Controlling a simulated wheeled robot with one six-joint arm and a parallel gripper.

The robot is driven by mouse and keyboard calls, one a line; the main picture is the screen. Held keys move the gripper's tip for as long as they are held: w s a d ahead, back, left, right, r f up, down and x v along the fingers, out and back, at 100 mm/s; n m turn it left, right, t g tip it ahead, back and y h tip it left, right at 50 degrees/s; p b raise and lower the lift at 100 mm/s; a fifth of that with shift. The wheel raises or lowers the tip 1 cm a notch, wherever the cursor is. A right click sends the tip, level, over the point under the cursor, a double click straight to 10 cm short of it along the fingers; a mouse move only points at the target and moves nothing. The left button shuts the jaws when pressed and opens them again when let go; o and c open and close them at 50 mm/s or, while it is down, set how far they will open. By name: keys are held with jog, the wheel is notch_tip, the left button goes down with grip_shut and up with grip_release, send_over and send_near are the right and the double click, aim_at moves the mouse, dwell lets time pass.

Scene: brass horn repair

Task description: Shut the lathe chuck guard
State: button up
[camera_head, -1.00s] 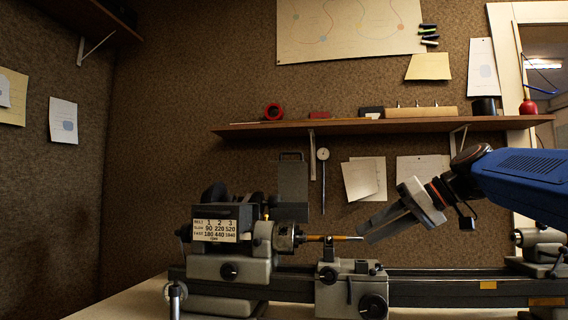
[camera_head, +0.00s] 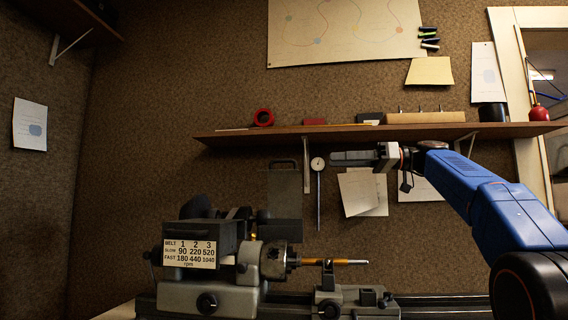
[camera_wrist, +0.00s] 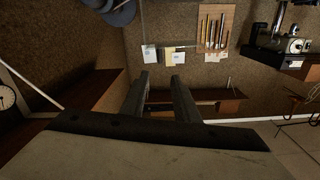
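The lathe's chuck (camera_head: 273,260) sits at the headstock, with a thin brass-coloured rod running out to the right. A flat grey panel with a slot near its top, which looks like the chuck guard (camera_head: 285,193), stands upright behind and above the chuck, swung up clear of it. My gripper (camera_head: 335,158) is to the right of the panel's upper part, level with its top, its fingers pointing left and not visibly touching it. In the wrist view the two fingers (camera_wrist: 162,84) are apart with nothing between them. The guard cannot be made out in the wrist view.
A wall shelf (camera_head: 390,132) with tape, blocks and a red can runs just above my gripper.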

aim_at(286, 161)
jog(key=w+a, duration=0.1)
jog(key=a, duration=0.4)
jog(key=w+a, duration=0.1)
jog(key=a, duration=0.4)
jog(key=w+a, duration=0.1)
jog(key=a, duration=0.4)
jog(key=shift+a, duration=0.3)
grip_shut()
